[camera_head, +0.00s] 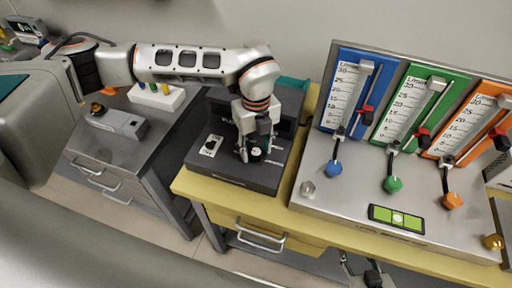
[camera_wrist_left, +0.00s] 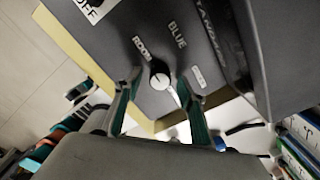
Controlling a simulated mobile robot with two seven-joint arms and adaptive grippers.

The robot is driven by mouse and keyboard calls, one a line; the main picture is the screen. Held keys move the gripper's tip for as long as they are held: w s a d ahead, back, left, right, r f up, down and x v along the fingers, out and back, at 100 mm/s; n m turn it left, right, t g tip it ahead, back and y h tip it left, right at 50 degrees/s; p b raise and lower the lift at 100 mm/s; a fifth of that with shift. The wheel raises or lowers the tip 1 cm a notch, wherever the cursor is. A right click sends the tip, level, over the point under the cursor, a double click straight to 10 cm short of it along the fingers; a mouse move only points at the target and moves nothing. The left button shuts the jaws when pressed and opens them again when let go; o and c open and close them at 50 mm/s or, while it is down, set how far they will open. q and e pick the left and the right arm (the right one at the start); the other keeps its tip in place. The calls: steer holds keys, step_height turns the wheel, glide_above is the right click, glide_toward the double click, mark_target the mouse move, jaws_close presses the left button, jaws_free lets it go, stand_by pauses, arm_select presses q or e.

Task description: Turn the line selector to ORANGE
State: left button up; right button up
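The line selector is a dark round knob with a pale top on a dark grey box (camera_head: 237,176). In the left wrist view the knob (camera_wrist_left: 160,80) sits near the labels ROOM and BLUE. A pale streak runs from it toward the lower right; I cannot tell which label it marks. No ORANGE label is readable on the box. My left gripper (camera_head: 256,150) points down over the box's right part. In the left wrist view its green-sided fingers (camera_wrist_left: 159,86) are apart, one on each side of the knob, with gaps showing.
The box stands on a yellow-edged table (camera_head: 245,208). To its right a metal panel (camera_head: 335,208) carries blue, green and orange gauges with matching knobs and a green display (camera_head: 397,219). An ON/OFF switch (camera_head: 211,146) is left of the gripper. A grey bench (camera_head: 140,160) stands further left.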

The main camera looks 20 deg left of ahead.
arm_select(q)
steer(key=shift+f, duration=0.25)
steer(key=c, duration=1.1)
